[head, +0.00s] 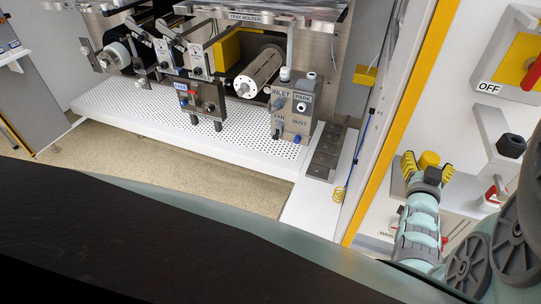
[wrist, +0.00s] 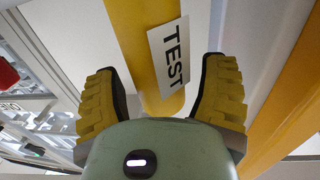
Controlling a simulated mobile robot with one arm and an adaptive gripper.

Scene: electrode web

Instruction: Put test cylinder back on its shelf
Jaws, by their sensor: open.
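The test cylinder is yellow with a white TEST label and shows in the wrist view (wrist: 137,35), running from the top edge down between my fingers. In the head view the yellow round thing between my fingertips (head: 429,159) looks like its end. My gripper (head: 428,172) is at the right, in front of the white wall panel; its ridged yellow fingers also show in the wrist view (wrist: 160,92). The fingers stand apart, with visible gaps on both sides of the cylinder.
A yellow-edged post (head: 390,125) stands left of my gripper. A white perforated bench (head: 170,128) with rollers and control boxes (head: 293,112) lies left.

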